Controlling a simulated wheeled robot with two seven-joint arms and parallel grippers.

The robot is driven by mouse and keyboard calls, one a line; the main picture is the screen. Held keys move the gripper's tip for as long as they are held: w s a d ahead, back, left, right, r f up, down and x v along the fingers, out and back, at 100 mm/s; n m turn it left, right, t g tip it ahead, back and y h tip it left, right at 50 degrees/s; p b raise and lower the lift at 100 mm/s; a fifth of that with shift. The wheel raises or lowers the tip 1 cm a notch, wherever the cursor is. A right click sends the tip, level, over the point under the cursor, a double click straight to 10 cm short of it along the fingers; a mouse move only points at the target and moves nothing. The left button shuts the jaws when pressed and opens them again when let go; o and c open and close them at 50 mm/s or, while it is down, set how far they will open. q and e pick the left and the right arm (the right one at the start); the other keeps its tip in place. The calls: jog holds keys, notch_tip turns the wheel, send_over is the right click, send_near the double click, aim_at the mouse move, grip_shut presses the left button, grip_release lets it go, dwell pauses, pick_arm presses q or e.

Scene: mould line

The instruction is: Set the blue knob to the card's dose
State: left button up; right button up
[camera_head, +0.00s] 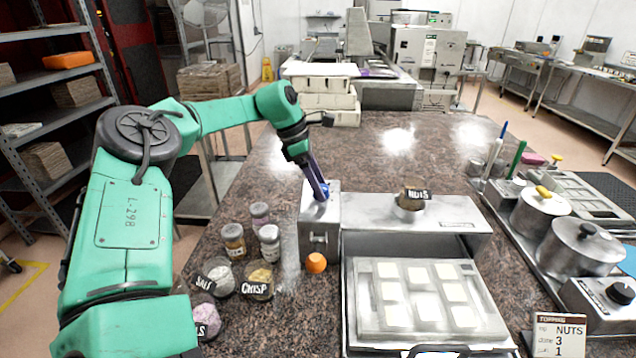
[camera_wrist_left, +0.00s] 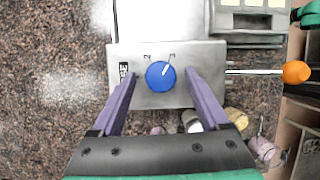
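The blue knob (camera_wrist_left: 160,76) is on top of a metal dispenser box (camera_head: 319,226); it also shows in the head view (camera_head: 324,192), partly hidden by my fingers. Its white pointer line aims up and right in the left wrist view, toward a small mark; other marks are too small to read surely. My left gripper (camera_wrist_left: 160,79) is open, its purple fingers on either side of the knob with a gap on each side. It reaches down from above in the head view (camera_head: 318,186). The card (camera_head: 558,336) reads topping NUTS, dose 3, with a 1 below. My right gripper is not seen.
A nuts container (camera_head: 410,198) sits on the metal housing, above a mould tray (camera_head: 370,320) with pale squares. An orange knob (camera_head: 316,263) sticks out in front of the box. Jars and labelled bowls (camera_head: 257,282) stand to its left. Pots (camera_head: 580,250) stand at the right.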

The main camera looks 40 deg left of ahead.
pick_arm(q)
jog(key=v, duration=1.4)
jog(key=shift+r+p, duration=0.3)
jog(key=shift+a, duration=0.1)
